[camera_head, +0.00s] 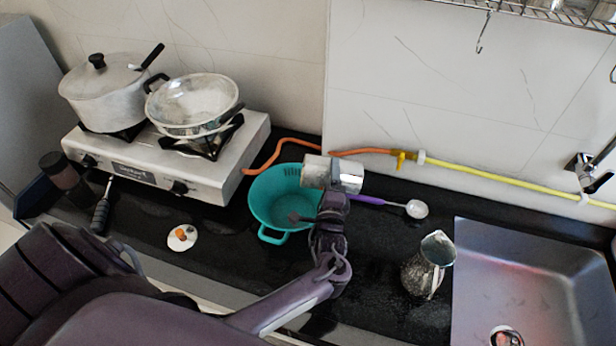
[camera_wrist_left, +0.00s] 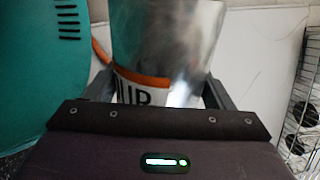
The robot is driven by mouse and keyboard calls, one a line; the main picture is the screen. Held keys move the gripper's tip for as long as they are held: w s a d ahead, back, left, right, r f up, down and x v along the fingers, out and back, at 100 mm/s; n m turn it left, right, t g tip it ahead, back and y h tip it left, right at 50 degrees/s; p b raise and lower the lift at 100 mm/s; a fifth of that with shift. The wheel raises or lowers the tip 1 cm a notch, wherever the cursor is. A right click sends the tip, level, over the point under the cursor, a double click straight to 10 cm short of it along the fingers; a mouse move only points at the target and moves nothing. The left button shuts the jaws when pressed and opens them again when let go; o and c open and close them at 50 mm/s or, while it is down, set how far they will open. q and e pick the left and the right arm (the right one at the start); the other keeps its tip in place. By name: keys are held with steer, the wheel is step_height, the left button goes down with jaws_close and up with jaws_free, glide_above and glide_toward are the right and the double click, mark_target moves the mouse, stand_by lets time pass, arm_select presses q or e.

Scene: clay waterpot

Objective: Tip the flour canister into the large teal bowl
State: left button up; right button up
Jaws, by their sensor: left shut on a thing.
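The flour canister (camera_head: 349,176) is silver and white and lies on its side in the air, level with the right rim of the large teal bowl (camera_head: 262,200). My left gripper (camera_head: 332,195) is shut on it from the near side. In the left wrist view the canister (camera_wrist_left: 165,35) sits between the fingers (camera_wrist_left: 157,92), with an orange band and part of a printed label showing. The teal bowl stands on the counter and shows at the left of the wrist view (camera_wrist_left: 30,80). No flour is visible. My right gripper is out of view.
A gas stove (camera_head: 150,165) with a lidded pot (camera_head: 105,95) and a pan (camera_head: 193,103) stands at the left. A purple-handled ladle (camera_head: 417,209) lies right of the bowl. A metal pitcher (camera_head: 425,265) stands beside the sink (camera_head: 530,270). An orange hose runs behind the bowl.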

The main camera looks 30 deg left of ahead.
mark_target(325, 178)
arm_select(q)
steer(key=shift+r, duration=0.25)
steer(key=shift+a+r+n+p, duration=0.15)
steer(key=shift+r+n+p, duration=0.25)
steer(key=shift+n, duration=0.3)
steer(key=shift+s+a+r+n, duration=0.1)
steer(key=shift+r+n, duration=0.05)
steer(key=shift+n, duration=0.15)
steer(key=shift+s+a+r+n+p, duration=0.15)
steer(key=shift+r+n+p, duration=0.2)
steer(key=shift+n, duration=0.25)
stand_by(0.6)
steer(key=shift+a+r+n+y, duration=0.15)
steer(key=shift+r+n+y, duration=0.05)
steer(key=shift+n+y, duration=0.1)
steer(key=shift+a+r+n+p, duration=0.1)
steer(key=shift+r+n+p, duration=0.05)
steer(key=shift+n+p, duration=0.25)
steer(key=shift+s+a+r, duration=0.1)
